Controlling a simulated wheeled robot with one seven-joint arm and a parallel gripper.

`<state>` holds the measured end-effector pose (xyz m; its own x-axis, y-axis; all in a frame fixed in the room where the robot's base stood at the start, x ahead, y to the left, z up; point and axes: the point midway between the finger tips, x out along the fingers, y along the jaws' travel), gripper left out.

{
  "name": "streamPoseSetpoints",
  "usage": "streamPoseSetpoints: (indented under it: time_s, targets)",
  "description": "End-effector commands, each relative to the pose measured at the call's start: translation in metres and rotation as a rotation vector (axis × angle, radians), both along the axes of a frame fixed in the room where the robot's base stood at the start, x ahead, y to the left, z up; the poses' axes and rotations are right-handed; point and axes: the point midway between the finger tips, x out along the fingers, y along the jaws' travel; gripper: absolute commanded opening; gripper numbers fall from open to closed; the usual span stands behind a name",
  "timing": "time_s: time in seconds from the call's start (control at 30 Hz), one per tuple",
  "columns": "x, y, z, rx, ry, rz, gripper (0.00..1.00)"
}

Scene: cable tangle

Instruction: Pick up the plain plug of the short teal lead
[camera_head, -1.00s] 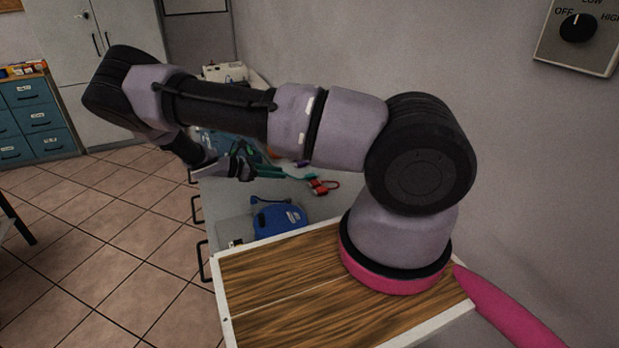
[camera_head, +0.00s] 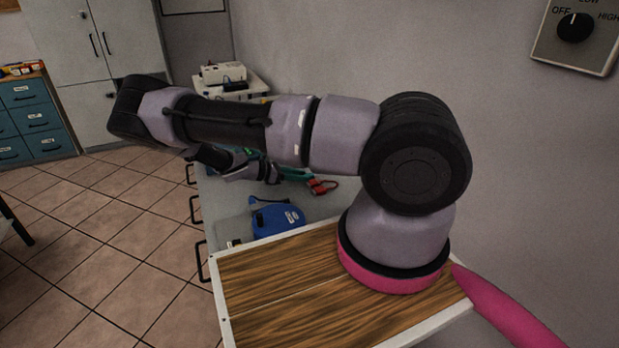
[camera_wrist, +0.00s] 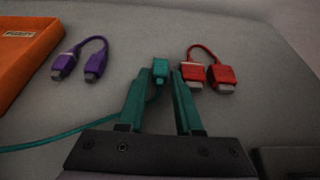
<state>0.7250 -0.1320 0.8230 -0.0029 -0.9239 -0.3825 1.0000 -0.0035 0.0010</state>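In the wrist view a small teal plug (camera_wrist: 160,70) lies on the grey bench top, with its thin teal lead (camera_wrist: 60,138) running back and off to the left. My gripper (camera_wrist: 162,74) has two teal fingers, open, one on each side of the plug in the picture. I cannot tell whether the fingertips are level with the plug or above it. No contact shows. In the head view my gripper (camera_head: 274,174) is over the bench and partly hides the teal things there.
A purple lead (camera_wrist: 82,58) lies to the left and a red lead (camera_wrist: 208,74) close to the right of the fingers. An orange box (camera_wrist: 22,50) stands at far left. In the head view a blue object (camera_head: 278,220) sits on the near bench.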

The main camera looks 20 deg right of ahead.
Motion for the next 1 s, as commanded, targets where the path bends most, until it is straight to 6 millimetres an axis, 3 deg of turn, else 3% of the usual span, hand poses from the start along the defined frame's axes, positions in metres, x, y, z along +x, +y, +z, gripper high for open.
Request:
streamPoseSetpoints:
  time_s: [0.03,0.1,0.53,1.0]
  targets:
    - [0.000,0.000,0.000,0.000,0.000,0.000,0.26]
    - [0.000,0.000,0.000,0.000,0.000,0.000,0.00]
    - [0.000,0.001,0.009,0.001,-0.001,0.001,0.00]
    - [0.000,0.001,0.091,0.002,0.000,0.000,0.00]
